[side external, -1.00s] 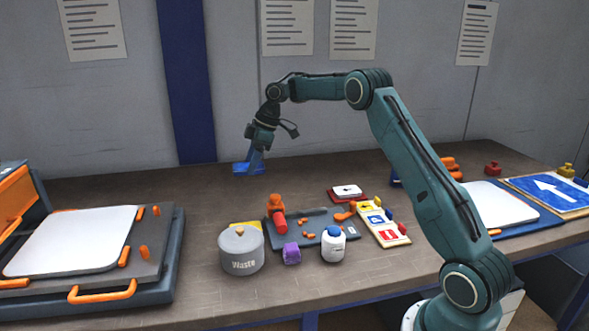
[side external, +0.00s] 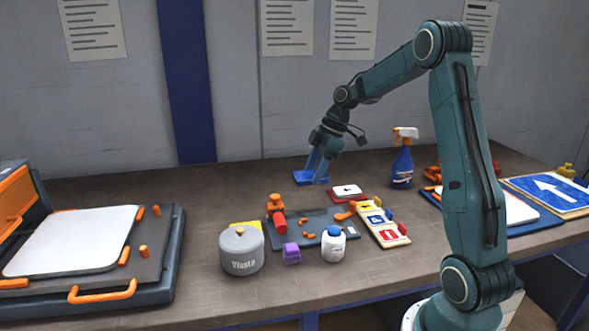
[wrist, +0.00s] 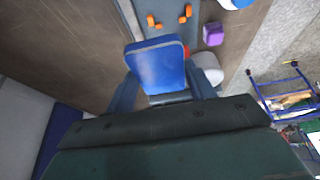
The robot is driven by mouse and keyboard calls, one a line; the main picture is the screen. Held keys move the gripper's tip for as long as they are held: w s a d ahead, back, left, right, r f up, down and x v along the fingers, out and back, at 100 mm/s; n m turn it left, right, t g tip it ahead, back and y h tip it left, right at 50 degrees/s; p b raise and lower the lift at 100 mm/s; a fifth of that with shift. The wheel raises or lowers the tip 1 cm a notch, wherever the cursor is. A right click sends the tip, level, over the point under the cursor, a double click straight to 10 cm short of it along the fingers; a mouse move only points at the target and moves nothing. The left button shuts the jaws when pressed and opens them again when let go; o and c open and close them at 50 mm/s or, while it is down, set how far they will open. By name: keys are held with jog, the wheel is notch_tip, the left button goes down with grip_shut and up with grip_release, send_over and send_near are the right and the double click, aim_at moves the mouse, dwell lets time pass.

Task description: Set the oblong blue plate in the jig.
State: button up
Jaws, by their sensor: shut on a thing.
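A blue plate (side external: 307,177) with rounded corners is in my gripper (side external: 319,172), held above the back of the bench. In the wrist view the plate (wrist: 157,66) sits between my two fingers, which are shut on it. The jig (side external: 312,238) is a blue-grey board with orange stops and an orange clamp with a red handle. It lies on the bench in front of the plate and apart from it. Part of the jig (wrist: 166,28) with its orange stops shows beyond the plate in the wrist view. The plate hides some of it there.
A grey waste pot (side external: 242,252), a purple block (side external: 291,254) and a white bottle (side external: 333,246) stand along the jig's front. A sign rack (side external: 384,236), a red-edged sign (side external: 347,193) and a spray bottle (side external: 402,165) are to the right. The back left bench is clear.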

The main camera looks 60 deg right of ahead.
aim_at(325, 178)
jog(key=s, duration=0.3)
jog(key=shift+s+a+f, duration=0.2)
jog(key=shift+s, duration=0.2)
jog(key=shift+f, duration=2.9)
jog(key=shift+f, duration=0.2)
jog(key=shift+f, duration=3)
jog(key=shift+f, duration=0.7)
jog(key=o, duration=1.1)
jog(key=shift+c, duration=0.2)
jog(key=shift+a, duration=0.15)
